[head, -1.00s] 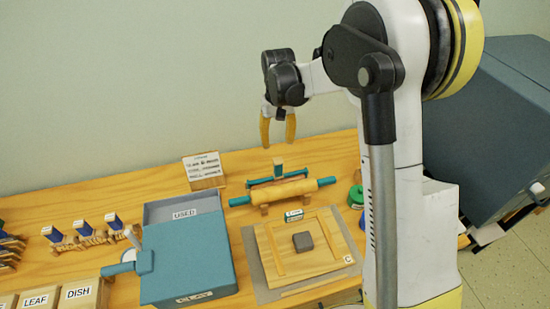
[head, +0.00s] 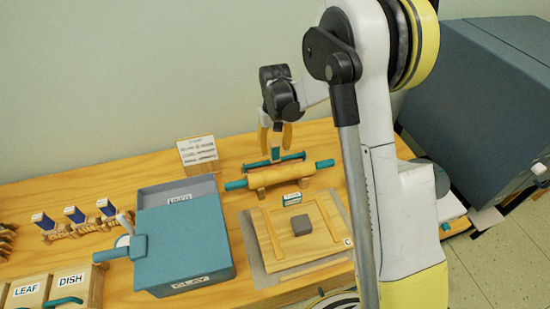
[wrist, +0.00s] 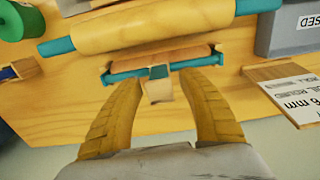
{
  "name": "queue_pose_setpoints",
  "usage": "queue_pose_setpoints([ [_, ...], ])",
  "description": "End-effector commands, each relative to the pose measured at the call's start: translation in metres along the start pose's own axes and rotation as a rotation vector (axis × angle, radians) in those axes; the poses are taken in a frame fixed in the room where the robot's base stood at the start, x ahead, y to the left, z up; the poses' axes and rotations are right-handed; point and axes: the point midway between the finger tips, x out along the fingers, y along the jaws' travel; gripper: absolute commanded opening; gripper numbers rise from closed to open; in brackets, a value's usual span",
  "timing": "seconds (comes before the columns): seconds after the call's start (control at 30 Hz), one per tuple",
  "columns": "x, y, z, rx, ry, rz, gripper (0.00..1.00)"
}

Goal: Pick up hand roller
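The hand roller (head: 291,158) has a teal frame and sits on the table behind the rolling pin. In the wrist view the hand roller (wrist: 184,55) shows a brownish cylinder, a teal bar and a short handle pointing up toward the camera. My gripper (head: 275,150) is over it, fingers pointing down. In the wrist view my gripper (wrist: 160,78) is open, with one yellow finger on each side of the handle and gaps between. I cannot tell how far down the fingertips reach along the handle.
A wooden rolling pin (head: 280,176) with teal handles lies just in front. A sign (head: 198,150) stands to the left. A teal-lidded clay box (head: 182,245) and a board with a grey block (head: 301,225) are nearer. A green spool (wrist: 14,22) is near the pin.

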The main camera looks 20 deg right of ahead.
Motion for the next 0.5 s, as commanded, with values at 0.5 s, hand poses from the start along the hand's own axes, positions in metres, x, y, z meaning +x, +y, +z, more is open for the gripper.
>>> queue_pose_setpoints([
  [0.5, -0.0003, 0.0, 0.0001, 0.0, 0.0, 0.0, 0.0],
])
